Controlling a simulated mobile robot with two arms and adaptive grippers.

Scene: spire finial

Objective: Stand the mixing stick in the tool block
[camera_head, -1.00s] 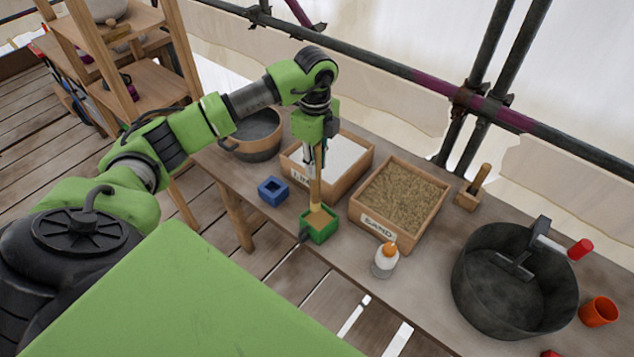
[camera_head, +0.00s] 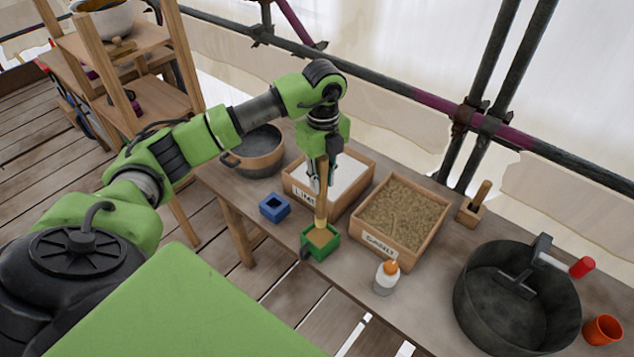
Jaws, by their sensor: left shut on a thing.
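My left gripper (camera_head: 320,182) is shut on a long wooden stick (camera_head: 321,205), which looks like the mixing stick, and holds it nearly upright. The stick's lower end meets the tan top or filling of a small green box (camera_head: 331,252) with a dark handle; I cannot tell whether it goes in or only touches. A wooden block (camera_head: 467,212) with a wooden piece standing in it, possibly the tool block, is at the table's back right, apart from the gripper. My right gripper is not in view.
The table holds a blue hollow block (camera_head: 274,208), a lime tray (camera_head: 355,203), a sand tray (camera_head: 439,231), a white bottle (camera_head: 386,280), a grey pan (camera_head: 263,158), a large dark bucket (camera_head: 517,325) and an orange cup (camera_head: 602,331). Scaffold pipes (camera_head: 430,102) run behind.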

